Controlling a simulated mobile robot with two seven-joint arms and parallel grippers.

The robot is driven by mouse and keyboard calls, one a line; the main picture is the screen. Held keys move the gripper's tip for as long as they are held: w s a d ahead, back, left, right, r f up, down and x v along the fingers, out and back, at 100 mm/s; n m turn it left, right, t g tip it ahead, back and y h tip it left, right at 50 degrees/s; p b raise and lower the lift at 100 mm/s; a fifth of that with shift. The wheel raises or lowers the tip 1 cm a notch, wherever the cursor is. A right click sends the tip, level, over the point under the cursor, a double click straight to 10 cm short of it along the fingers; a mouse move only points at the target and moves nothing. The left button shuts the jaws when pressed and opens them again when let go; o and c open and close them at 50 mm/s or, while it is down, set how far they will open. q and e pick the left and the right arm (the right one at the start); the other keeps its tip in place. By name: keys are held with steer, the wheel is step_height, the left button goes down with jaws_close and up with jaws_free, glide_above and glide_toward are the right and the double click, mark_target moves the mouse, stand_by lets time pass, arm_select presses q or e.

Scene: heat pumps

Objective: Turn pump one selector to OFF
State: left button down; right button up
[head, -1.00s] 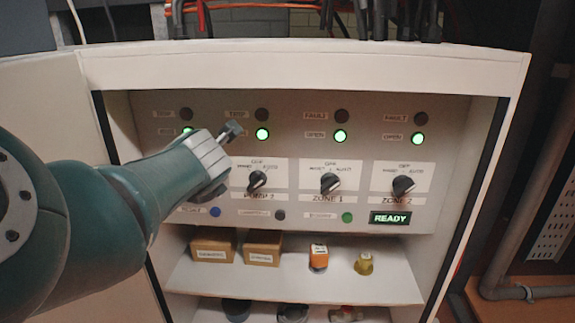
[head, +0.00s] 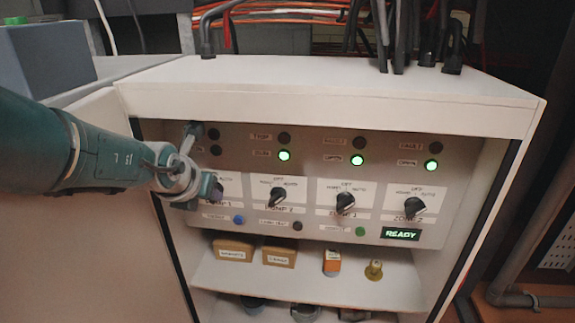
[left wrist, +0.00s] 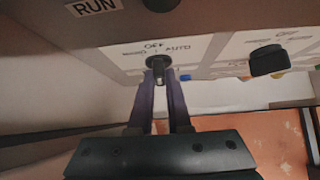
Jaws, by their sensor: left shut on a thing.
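The pump one selector is a black knob at the left end of the selector row. In the left wrist view the knob (left wrist: 158,72) sits between my fingertips, its grip roughly upright, in line with the OFF label above it. My left gripper (head: 203,187) is shut on this knob and hides most of it in the head view. The pump one RUN lamp (head: 215,150) is dark. My right gripper is out of view.
The pump 2 (head: 278,196), zone 1 (head: 345,202) and zone 2 (head: 414,207) selectors stand to the right, with green lamps lit above them. A READY display (head: 401,234) glows below. The shelf (head: 300,280) holds boxes. The open door (head: 100,130) is at left.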

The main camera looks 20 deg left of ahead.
arm_select(q)
steer(key=shift+w+r, duration=0.1)
steer(key=shift+r, duration=0.1)
stand_by(0.4)
steer(key=c, duration=0.9)
jaws_free()
steer(key=shift+a, duration=0.1)
steer(key=shift+o, duration=0.2)
steer(key=shift+w, duration=0.1)
steer(key=shift+f, duration=0.2)
